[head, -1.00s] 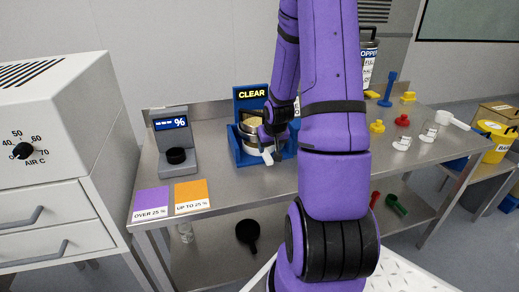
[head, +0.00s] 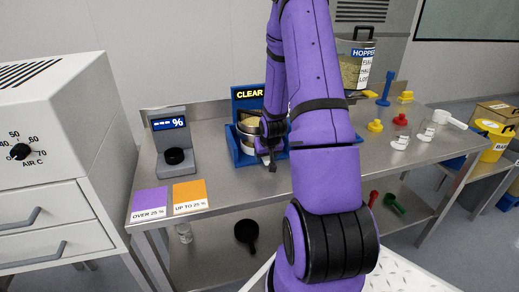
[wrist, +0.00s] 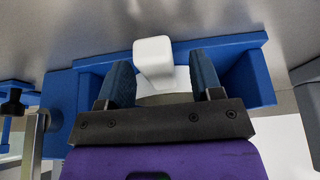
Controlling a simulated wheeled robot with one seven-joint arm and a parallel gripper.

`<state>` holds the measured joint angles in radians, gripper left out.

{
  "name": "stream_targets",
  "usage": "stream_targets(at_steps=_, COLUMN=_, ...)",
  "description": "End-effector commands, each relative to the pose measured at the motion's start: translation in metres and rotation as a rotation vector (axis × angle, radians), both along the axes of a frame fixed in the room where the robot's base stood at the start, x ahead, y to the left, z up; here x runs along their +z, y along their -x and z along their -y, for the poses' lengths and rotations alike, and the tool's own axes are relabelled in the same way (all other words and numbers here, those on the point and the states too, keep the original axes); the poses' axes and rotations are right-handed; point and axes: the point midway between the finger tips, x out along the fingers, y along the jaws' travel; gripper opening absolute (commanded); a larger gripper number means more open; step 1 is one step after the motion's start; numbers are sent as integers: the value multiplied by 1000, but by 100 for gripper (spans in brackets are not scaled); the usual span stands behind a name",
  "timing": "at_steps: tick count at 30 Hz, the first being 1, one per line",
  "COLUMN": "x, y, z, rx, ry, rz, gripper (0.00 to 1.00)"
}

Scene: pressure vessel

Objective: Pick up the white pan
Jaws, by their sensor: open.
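The white pan (wrist: 154,62) shows in the wrist view as a block-like white handle with a paler curved body behind it, in the blue stand. In the head view, round pale and metal parts (head: 247,139) sit in the blue stand (head: 238,158) under the "CLEAR" sign, partly hidden by my arm. My gripper (wrist: 160,66) is open, its two blue fingers on either side of the handle, which lies nearer the left finger. I cannot tell whether either finger touches it. In the head view my gripper (head: 267,154) is at the stand's front.
A scale (head: 174,150) with a black cup stands left. Purple (head: 150,202) and orange (head: 189,194) cards lie at the front edge. A hopper (head: 355,68) stands behind my arm. Yellow, red and white small items (head: 400,142) are on the right. Bare table lies before the stand.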

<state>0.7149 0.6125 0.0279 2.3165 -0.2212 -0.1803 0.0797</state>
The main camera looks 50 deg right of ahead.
Motion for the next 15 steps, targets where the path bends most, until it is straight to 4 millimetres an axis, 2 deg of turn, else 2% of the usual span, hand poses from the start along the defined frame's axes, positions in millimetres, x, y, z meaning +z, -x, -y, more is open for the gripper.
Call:
stream_targets(at_steps=2, x=0, y=0, z=0, rx=0, ry=0, rz=0, gripper=57)
stream_targets(at_steps=9, x=0, y=0, z=0, rx=0, ry=0, rz=0, gripper=2)
stream_targets(at_steps=15, x=0, y=0, z=0, rx=0, ry=1, rz=1, gripper=0)
